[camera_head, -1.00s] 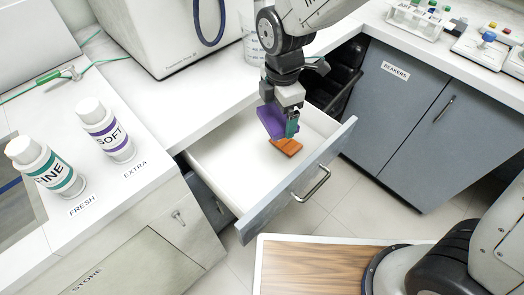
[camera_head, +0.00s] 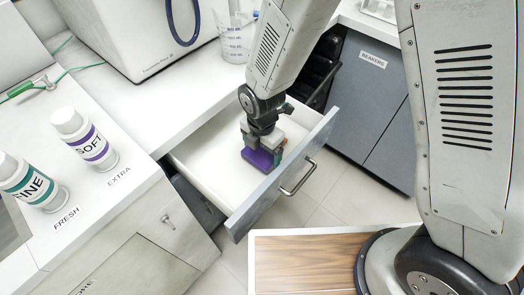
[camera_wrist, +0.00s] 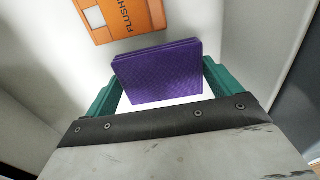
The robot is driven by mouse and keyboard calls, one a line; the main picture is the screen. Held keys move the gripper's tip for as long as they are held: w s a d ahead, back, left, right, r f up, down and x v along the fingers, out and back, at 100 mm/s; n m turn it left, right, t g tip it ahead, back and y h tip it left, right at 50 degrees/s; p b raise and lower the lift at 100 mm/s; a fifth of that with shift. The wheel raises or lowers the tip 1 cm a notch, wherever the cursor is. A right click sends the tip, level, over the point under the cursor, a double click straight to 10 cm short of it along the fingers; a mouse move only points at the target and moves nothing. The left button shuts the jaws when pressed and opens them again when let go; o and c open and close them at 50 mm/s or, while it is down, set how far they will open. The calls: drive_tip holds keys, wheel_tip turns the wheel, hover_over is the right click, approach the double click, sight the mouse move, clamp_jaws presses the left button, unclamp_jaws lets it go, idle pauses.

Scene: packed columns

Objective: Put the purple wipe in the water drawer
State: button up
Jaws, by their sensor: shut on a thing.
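The purple wipe (camera_head: 258,158) is a flat purple block held between the teal fingers of my gripper (camera_head: 264,154). It also shows in the wrist view (camera_wrist: 158,73), with my gripper (camera_wrist: 160,85) shut on it. My gripper is down inside the open drawer (camera_head: 211,158), with the wipe low over its white floor. I cannot tell whether the wipe touches the floor. An orange packet (camera_wrist: 120,17), with lettering that reads "FLUSH", lies in the drawer just beyond the wipe in the wrist view.
The drawer front (camera_head: 280,178) with its metal handle (camera_head: 299,178) stands out over the floor. Two bottles, "FINE" (camera_head: 29,183) and "SOFT" (camera_head: 85,140), stand on the left counter. A beaker (camera_head: 233,40) stands behind the drawer. A cabinet labelled BEAKERS (camera_head: 366,95) is at right.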

sight(262, 152)
drive_tip(key=shift+f, duration=0.75)
drive_tip(key=shift+f, duration=0.1)
drive_tip(key=o, duration=0.8)
drive_tip(key=shift+c, duration=0.2)
wheel_tip(262, 152, up, 12)
drive_tip(key=shift+r, duration=0.2)
